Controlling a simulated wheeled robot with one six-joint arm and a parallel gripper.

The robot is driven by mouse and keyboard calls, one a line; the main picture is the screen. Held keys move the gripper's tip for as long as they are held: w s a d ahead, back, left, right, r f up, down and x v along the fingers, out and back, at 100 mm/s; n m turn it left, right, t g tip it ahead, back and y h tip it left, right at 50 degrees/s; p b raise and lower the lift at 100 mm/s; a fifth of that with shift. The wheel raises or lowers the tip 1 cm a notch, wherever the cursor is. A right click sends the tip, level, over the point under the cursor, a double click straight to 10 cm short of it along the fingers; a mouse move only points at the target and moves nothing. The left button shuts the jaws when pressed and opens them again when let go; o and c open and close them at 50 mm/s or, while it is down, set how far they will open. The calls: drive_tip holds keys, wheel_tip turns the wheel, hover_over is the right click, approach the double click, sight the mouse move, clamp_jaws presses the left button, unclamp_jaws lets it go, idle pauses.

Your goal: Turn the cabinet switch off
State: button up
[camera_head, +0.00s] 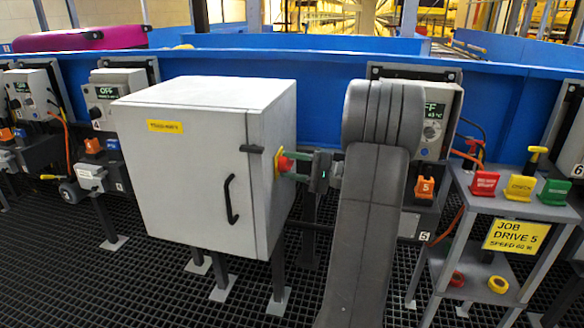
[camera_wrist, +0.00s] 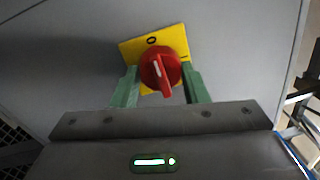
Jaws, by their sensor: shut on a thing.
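The grey cabinet (camera_head: 190,180) stands left of centre, its door shut, with a black handle on the front. The red rotary switch (camera_head: 284,164) sits on a yellow plate on its right side. In the wrist view the red switch (camera_wrist: 160,70) has a grip bar with a white mark. The mark's upper end points towards the 0 on the yellow plate (camera_wrist: 133,50); an I is at the right. My gripper (camera_head: 290,170) has its green fingers on either side of the knob, shut on it. The wrist view shows my gripper (camera_wrist: 160,76) close to the plate.
A stand (camera_head: 500,203) with red, yellow and green tagged items and a "JOB DRIVE 5" sign is at the right. Smaller grey drive boxes (camera_head: 115,95) line the blue conveyor (camera_head: 320,95). A magenta case (camera_head: 82,38) lies at the back left. The floor is black grating.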

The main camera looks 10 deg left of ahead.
drive_tip(key=o, duration=1)
drive_tip(key=shift+c, duration=0.2)
drive_tip(key=d+f+p, duration=0.1)
drive_tip(key=d+p, duration=0.2)
drive_tip(key=d, duration=1)
drive_tip(key=shift+s+d, duration=0.25)
drive_tip(key=shift+d, duration=0.15)
drive_tip(key=shift+a, duration=0.1)
drive_tip(key=a+b, duration=0.1)
drive_tip(key=a, duration=0.3)
drive_tip(key=a+b, duration=0.1)
drive_tip(key=a, duration=0.4)
drive_tip(key=a+r+b, duration=0.1)
drive_tip(key=a, duration=0.3)
drive_tip(key=shift+w+a, duration=0.25)
drive_tip(key=shift+a, duration=0.1)
drive_tip(key=shift+d, duration=0.1)
